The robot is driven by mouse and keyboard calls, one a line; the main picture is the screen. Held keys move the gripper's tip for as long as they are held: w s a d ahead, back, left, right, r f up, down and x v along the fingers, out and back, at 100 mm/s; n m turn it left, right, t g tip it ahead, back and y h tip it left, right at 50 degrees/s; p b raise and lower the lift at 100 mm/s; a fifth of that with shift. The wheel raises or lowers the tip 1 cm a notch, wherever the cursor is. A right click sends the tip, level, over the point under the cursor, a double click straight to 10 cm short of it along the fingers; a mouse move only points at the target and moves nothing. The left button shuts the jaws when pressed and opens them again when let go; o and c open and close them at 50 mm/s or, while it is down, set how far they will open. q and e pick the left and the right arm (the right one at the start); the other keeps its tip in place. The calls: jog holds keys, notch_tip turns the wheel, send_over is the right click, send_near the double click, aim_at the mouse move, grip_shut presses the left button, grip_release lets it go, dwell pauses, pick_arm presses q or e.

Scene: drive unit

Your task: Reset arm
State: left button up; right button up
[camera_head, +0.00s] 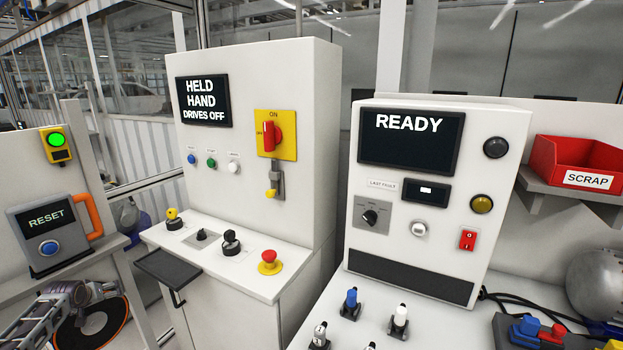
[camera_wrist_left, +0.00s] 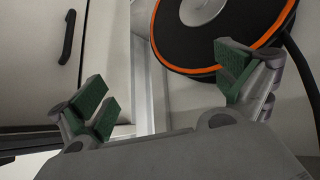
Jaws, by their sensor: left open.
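The grey box with a RESET label (camera_head: 47,218) and a blue button (camera_head: 49,248) stands on a ledge at the left of the head view, with an orange handle (camera_head: 90,216) at its right side. The tall white cabinet's screen (camera_head: 204,101) reads HELD HAND DRIVES OFF. The other white panel's screen (camera_head: 411,138) reads READY. My left gripper (camera_head: 88,293) is low at the left, below the RESET box. In the left wrist view its green-padded fingers (camera_wrist_left: 165,88) are spread with nothing between them. My right gripper is not in view.
The cabinet has a red rotary switch on a yellow plate (camera_head: 275,135), small buttons, and a shelf with knobs and a red mushroom button (camera_head: 269,258). A dark flap (camera_head: 168,268) juts out at the front. A red SCRAP bin (camera_head: 577,165) is at right.

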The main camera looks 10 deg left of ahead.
pick_arm(q)
jog(key=s+a+f+m+g+y, duration=0.1)
jog(key=s+a+f+m+g, duration=0.2)
jog(key=s+f, duration=0.5)
jog(key=s+a+f+m+y, duration=0.25)
jog(key=s+a+f, duration=0.35)
jog(key=s, duration=0.4)
jog(key=s+a+f+m+g, duration=0.15)
jog(key=s+f+m, duration=0.3)
jog(key=s, duration=0.75)
jog(key=s+a+f+m, duration=0.3)
jog(key=s+f+m, duration=0.15)
jog(key=s, duration=0.65)
jog(key=s+d+f+n+g+h, duration=0.1)
jog(key=s+d+f+h, duration=0.15)
jog(key=d+f, duration=1.05)
jog(key=s+d+f+n+h, duration=0.1)
jog(key=s+d+f, duration=0.3)
jog(key=d+f, duration=1)
jog(key=s+d+f+h, duration=0.1)
jog(key=d+f+h, duration=0.1)
jog(key=d, duration=1.8)
jog(key=s+d+f+n+h, duration=0.1)
jog(key=d+f+h, duration=0.1)
jog(key=d, duration=1.7)
jog(key=shift+s+d+h, duration=0.35)
jog(key=shift+s+h, duration=0.05)
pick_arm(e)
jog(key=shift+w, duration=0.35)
